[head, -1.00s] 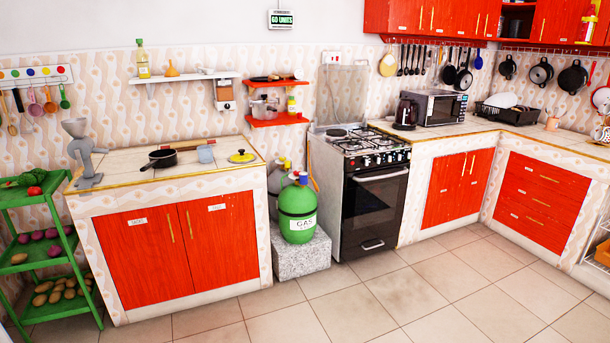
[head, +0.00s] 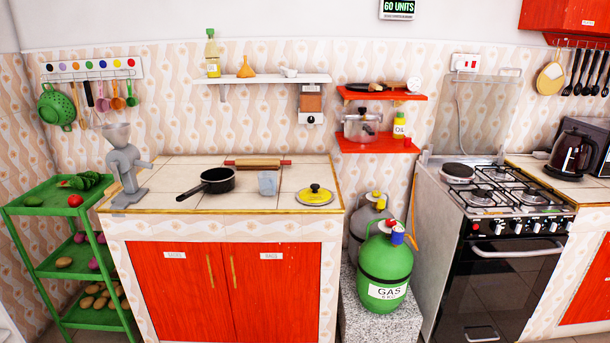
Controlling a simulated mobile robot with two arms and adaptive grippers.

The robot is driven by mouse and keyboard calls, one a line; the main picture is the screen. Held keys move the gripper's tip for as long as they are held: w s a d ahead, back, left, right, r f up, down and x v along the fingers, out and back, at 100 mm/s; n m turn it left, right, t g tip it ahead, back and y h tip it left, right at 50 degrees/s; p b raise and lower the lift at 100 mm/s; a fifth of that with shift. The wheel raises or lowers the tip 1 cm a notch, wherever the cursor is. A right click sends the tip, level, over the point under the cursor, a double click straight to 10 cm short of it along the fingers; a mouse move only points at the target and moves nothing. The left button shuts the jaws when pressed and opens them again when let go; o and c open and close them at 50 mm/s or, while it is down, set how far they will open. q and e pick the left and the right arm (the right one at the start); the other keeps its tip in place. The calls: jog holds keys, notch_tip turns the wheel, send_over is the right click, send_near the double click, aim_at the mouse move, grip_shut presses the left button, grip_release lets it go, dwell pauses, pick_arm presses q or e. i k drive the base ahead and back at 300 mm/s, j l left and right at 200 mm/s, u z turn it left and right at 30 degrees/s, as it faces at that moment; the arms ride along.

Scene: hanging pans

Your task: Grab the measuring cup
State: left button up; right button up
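A small translucent bluish cup (head: 268,184), which looks like the measuring cup, stands upright on the tiled counter (head: 160,190) at the left. Neither of my grippers is in view.
A grey grinder (head: 124,165) stands at the counter's left end, beside a green shelf rack (head: 40,199). Wall shelves (head: 270,79) hang above the counter. A green gas cylinder (head: 385,268) and a stove (head: 500,255) are on the right.

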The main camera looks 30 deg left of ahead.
aim_at(268, 180)
jog(key=i+l+u, duration=0.15)
jog(key=i+u, duration=0.3)
jog(key=i+l+u, duration=0.4)
jog(key=i, duration=0.25)
jog(key=i+l+u, duration=0.45)
jog(key=i, duration=0.1)
